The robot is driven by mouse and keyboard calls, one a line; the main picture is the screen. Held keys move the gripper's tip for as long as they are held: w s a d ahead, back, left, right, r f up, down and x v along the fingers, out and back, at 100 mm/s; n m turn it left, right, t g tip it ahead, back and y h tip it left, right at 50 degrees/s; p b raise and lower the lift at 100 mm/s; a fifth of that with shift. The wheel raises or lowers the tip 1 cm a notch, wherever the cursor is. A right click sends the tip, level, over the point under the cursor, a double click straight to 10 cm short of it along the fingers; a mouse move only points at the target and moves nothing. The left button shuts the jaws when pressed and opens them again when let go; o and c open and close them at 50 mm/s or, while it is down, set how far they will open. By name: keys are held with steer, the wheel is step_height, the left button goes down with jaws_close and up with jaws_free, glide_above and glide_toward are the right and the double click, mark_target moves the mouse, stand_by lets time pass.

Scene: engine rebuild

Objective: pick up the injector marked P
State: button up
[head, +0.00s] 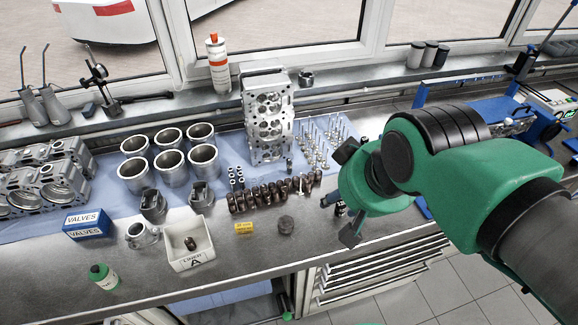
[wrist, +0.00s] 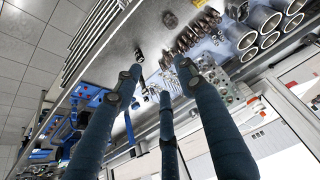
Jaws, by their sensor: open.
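My gripper (head: 340,194) is above the right part of the bench, fingers spread and empty. In the wrist view its fingers (wrist: 158,76) stand apart with bench surface showing between them. A few small dark cylindrical parts (wrist: 139,56) stand on the bench just beyond the fingertips; they may be the injectors. In the head view these parts (head: 340,208) are partly hidden by my gripper. No letter P can be read in either view, so I cannot tell which one is marked P.
A cylinder head (head: 267,115) and upright valves (head: 318,150) stand behind. A white bin (head: 190,262) sits near the front edge.

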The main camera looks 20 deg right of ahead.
stand_by(0.4)
steer(key=w+f+n+p, duration=0.1)
steer(key=w+f, duration=0.1)
steer(key=w, duration=0.9)
steer(key=w+f+p, duration=0.1)
steer(key=w+f, duration=0.1)
steer(key=w, duration=0.9)
steer(key=w+d+f+n+g+y+p, duration=0.1)
steer(key=w+d+f, duration=0.1)
steer(key=w+f, duration=1.4)
steer(key=shift+w+d+p, duration=0.3)
steer(key=shift+w+p, duration=0.1)
steer(key=shift+w, duration=0.3)
glide_toward(289, 161)
steer(key=shift+b+x, duration=0.35)
steer(key=shift+x, duration=2.05)
